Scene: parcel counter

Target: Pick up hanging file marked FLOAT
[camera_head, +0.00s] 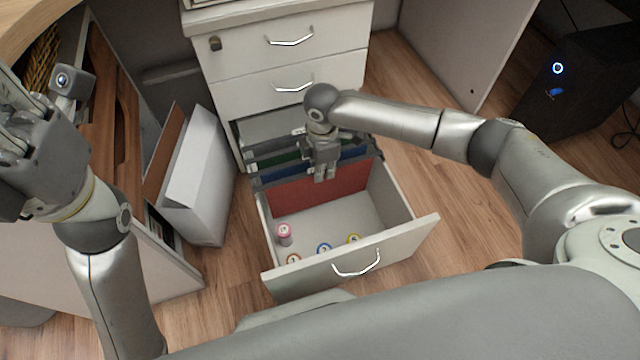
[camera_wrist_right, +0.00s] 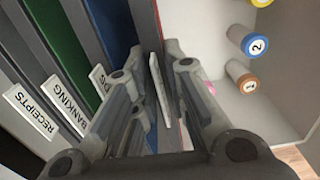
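The open bottom drawer holds hanging files. The red file (camera_head: 305,195) is the frontmost one, and a thin strip of it shows in the right wrist view (camera_wrist_right: 186,138). A white tab (camera_wrist_right: 158,88) stands nearly edge-on between my right fingers, and its lettering cannot be read. No FLOAT label is legible. My right gripper (camera_head: 324,178) points down at the red file's top edge. In the right wrist view its fingers (camera_wrist_right: 165,65) are apart, one side on each side of the tab. My left gripper (camera_head: 35,125) is raised at the far left, empty, with its fingers spread.
Behind the red file hang a blue file (camera_wrist_right: 112,22), a green file (camera_wrist_right: 62,40) tabbed BANKING and a grey one tabbed RECEIPTS. Several numbered rolls (camera_head: 284,234) stand in the drawer's front (camera_head: 400,250). A white box file (camera_head: 200,180) leans left of the cabinet.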

